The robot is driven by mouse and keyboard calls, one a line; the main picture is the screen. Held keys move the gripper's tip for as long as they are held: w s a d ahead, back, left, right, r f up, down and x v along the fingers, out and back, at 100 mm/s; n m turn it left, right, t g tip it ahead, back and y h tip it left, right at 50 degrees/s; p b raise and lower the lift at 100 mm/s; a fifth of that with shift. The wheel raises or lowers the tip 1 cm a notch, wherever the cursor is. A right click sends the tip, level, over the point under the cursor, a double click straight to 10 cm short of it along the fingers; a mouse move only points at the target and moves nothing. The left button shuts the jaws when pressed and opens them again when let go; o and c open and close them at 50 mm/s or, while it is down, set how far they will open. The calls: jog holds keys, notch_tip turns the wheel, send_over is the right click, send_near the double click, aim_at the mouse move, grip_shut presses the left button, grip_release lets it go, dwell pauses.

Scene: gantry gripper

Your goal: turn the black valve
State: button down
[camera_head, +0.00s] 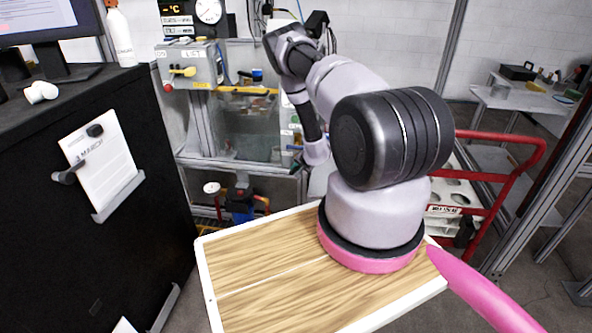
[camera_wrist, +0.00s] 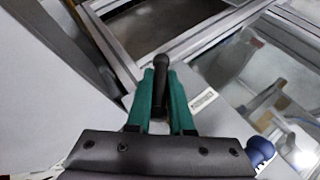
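In the wrist view a black handle (camera_wrist: 160,72) with a rounded end stands between the two teal fingers of my gripper (camera_wrist: 161,82). I take it for the black valve; its lower part and mount are hidden by the fingers and the gripper body. The fingertips are apart, one on each side of the handle and very close to it. I cannot tell whether they press on it. In the head view my own arm blocks the middle, and I cannot make out the gripper's fingers or the black valve there.
A blue knob (camera_wrist: 261,151) is right of my gripper in the wrist view, near a glass panel (camera_wrist: 245,75) in a metal frame. In the head view, a control box (camera_head: 188,66) and gauge (camera_head: 209,10) stand behind. A black cabinet (camera_head: 165,215) is left, a red-railed cart (camera_head: 512,187) right.

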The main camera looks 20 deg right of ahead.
jog(key=shift+d+y, duration=0.1)
jog(key=shift+y, duration=0.2)
jog(key=m+t+y, duration=0.1)
jog(key=t+y, duration=0.1)
jog(key=shift+f+t, duration=0.1)
jog(key=shift+t, duration=0.2)
jog(key=m+t+y, duration=0.2)
jog(key=t+y, duration=0.1)
jog(key=t, duration=0.1)
jog(key=shift+m, duration=0.3)
jog(key=shift+y, duration=0.3)
jog(key=c, duration=0.8)
grip_release()
jog(key=v, duration=1)
jog(key=shift+s+d, duration=0.1)
jog(key=shift+s, duration=0.25)
